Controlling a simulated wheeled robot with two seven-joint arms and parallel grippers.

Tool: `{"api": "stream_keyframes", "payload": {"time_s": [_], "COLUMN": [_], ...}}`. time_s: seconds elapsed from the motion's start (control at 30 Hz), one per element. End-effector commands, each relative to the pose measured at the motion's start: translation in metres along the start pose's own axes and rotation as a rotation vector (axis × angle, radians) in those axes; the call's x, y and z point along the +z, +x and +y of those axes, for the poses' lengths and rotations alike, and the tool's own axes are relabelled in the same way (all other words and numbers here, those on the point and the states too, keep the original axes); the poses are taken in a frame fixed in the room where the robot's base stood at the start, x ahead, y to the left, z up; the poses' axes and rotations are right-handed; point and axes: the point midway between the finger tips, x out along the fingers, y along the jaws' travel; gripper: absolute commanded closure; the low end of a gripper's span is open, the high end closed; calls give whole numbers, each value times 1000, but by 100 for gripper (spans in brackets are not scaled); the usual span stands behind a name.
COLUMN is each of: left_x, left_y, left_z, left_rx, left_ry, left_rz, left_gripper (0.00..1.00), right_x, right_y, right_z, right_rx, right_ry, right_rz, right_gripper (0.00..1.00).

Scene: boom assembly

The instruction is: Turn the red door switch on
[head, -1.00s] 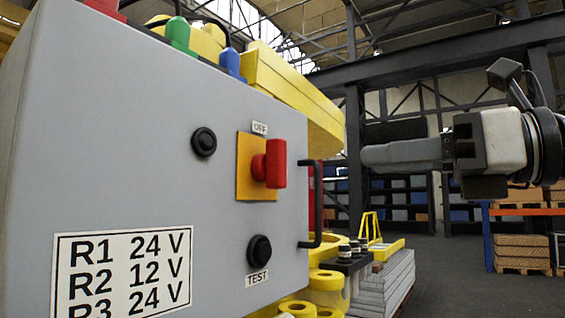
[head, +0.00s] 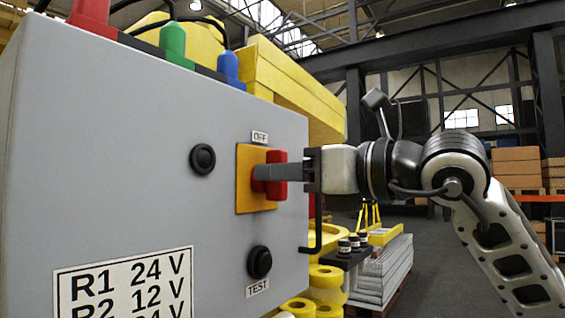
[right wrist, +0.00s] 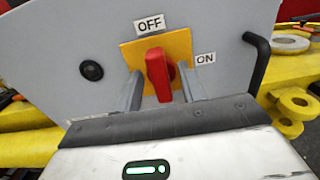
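The red door switch (head: 280,157) is a red knob on a yellow-orange plate (head: 243,196), fixed to a grey cabinet door. In the right wrist view the red knob (right wrist: 158,66) stands upright, in line with the OFF label (right wrist: 149,24) above; an ON label (right wrist: 206,58) sits to its right. My right gripper (head: 264,173) reaches in from the right at the knob. Its two fingers (right wrist: 160,86) stand on either side of the knob, with small gaps apparent, so it looks open around it. My left gripper is not in view.
A black door handle (head: 317,238) sits close to the right of the switch, below my right gripper. A black TEST button (head: 259,262) and another black button (head: 202,158) are on the door. Coloured connectors (head: 172,42) line the cabinet top.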

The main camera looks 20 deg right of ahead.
Motion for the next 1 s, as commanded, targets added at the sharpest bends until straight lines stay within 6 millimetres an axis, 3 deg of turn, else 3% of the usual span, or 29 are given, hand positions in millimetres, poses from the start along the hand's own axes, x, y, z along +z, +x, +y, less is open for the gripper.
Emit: {"api": "stream_keyframes", "payload": {"time_s": [0.37,0.4,0.5,1.0], "left_x": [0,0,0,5], "left_y": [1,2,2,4], "left_z": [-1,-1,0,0], "left_rx": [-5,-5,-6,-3], "left_ry": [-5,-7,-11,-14], "left_rz": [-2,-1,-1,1], "left_gripper": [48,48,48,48], "right_x": [0,0,0,-3], "right_y": [8,8,8,8], "right_z": [0,0,0,0], "right_rx": [0,0,0,2], "right_ry": [0,0,0,107], "right_rz": [-1,-1,-1,-1], "right_gripper": [60,63,88,88]}}
